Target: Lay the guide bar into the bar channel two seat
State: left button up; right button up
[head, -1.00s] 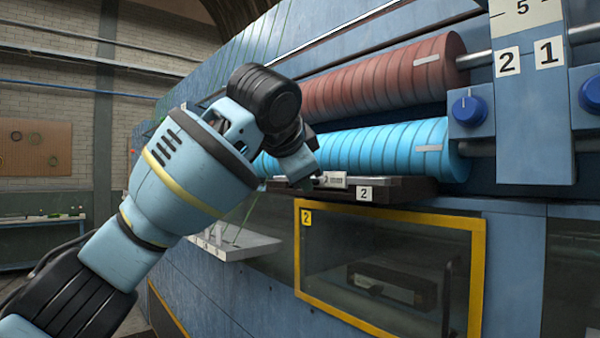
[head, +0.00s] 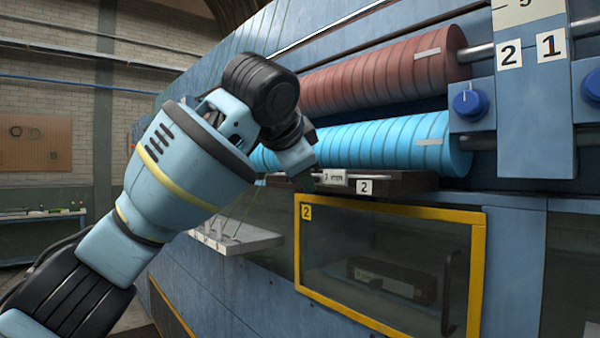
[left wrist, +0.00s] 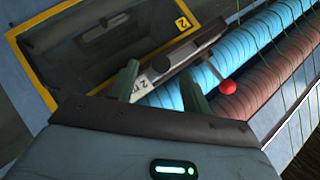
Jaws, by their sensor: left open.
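A light grey bar with a printed label, apparently the guide bar (head: 338,178), lies at the dark channel (head: 405,183) tagged 2, below the blue roller. I cannot tell how deep it sits. In the left wrist view the labelled bar (left wrist: 145,86) shows between my fingers, along the dark channel (left wrist: 182,52). My left gripper (head: 306,183) is at the left end of the labelled part. Its two fingers (left wrist: 162,92) stand apart, one on each side of the bar in the picture; contact is unclear. My right gripper is not in view.
The blue roller (head: 385,148) and red roller (head: 385,74) lie just above the channel. A yellow-framed window (head: 470,275) with a handle is below. A red knob (left wrist: 228,87) is close to my fingers. A pale tray (head: 245,242) juts out at left.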

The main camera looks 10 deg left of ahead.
pick_arm(q)
jog(key=v, duration=0.6)
jog(key=shift+s+r, duration=0.15)
jog(key=shift+s, duration=0.2)
dwell(0.3)
